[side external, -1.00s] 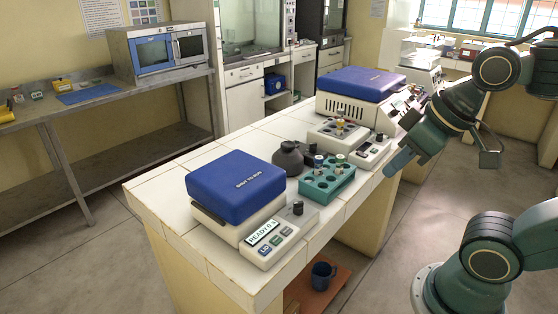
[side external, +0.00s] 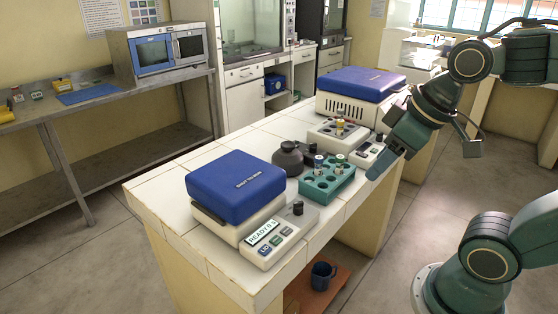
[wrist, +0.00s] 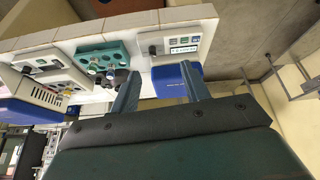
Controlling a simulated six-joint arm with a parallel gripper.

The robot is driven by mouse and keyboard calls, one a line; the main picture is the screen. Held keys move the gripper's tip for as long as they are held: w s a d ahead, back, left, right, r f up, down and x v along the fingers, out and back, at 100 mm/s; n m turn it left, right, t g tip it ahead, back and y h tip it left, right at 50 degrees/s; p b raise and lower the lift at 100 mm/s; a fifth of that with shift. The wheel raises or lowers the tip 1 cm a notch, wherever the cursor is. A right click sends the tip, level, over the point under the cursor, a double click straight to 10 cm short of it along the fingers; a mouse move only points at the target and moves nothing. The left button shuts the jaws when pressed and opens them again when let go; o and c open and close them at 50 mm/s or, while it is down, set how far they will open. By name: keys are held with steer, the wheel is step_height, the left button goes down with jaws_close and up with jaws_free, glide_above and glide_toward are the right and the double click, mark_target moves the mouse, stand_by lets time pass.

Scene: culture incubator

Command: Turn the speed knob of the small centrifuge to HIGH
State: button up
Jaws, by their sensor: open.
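The small centrifuge (side external: 230,222) stands at the near end of the white tiled bench, its blue lid (side external: 236,184) shut. Its front panel has a lit display (side external: 264,232) reading READY, several buttons and a black speed knob (side external: 298,208) at the right end. The knob's setting is too small to read. In the wrist view the panel (wrist: 190,42) is upper centre, with the blue lid (wrist: 170,82) partly behind my fingers. My gripper (wrist: 160,68) is open and empty there. In the side view my gripper (side external: 376,172) hangs beside the bench's right edge, apart from the knob.
A teal tube rack (side external: 328,184) with capped tubes and a dark round-bodied vessel (side external: 288,158) stand beyond the small centrifuge. Further back are a white instrument (side external: 334,132) and a larger blue-lidded machine (side external: 358,84). The bench's front edge beside the rack is clear.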

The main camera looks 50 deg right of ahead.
steer(key=w+d+f+n+g+y, duration=0.1)
steer(key=w+d+f+n, duration=0.2)
steer(key=w, duration=0.5)
steer(key=n+g+y, duration=0.1)
steer(key=n+y, duration=0.1)
steer(key=n, duration=0.3)
glide_toward(300, 202)
steer(key=shift+v, duration=2)
steer(key=shift+f, duration=0.1)
steer(key=shift+x, duration=6.75)
steer(key=shift+c, duration=0.5)
steer(key=c, duration=0.9)
